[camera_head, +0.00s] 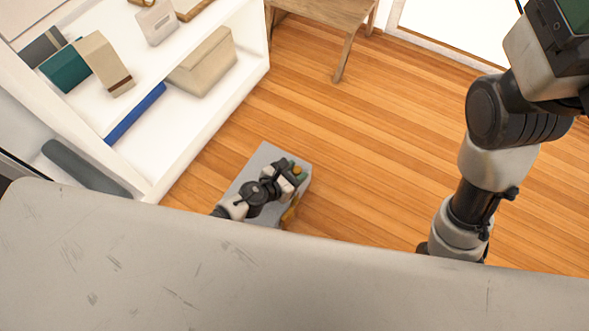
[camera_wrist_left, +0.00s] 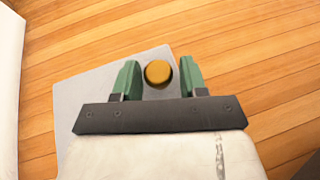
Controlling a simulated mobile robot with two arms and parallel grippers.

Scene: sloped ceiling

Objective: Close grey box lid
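The grey box (camera_head: 262,156) stands on the wooden floor, partly hidden by my left arm. Its flat grey top also fills the middle of the left wrist view (camera_wrist_left: 88,88). A round orange knob (camera_wrist_left: 158,73) shows there between my left fingers. My left gripper (camera_head: 293,168) is over the right part of the box. In the left wrist view its green fingers (camera_wrist_left: 160,78) are apart, one each side of the knob, with narrow gaps. I cannot tell how far the lid is open. My right arm rises at the right; its gripper end is cut off at the top right corner.
A white shelf unit (camera_head: 205,118) with books and boxes stands at the left. A wooden table or stool (camera_head: 330,12) is at the top. The wooden floor (camera_head: 375,150) right of the box is clear. A scuffed grey surface spans the bottom of the head view.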

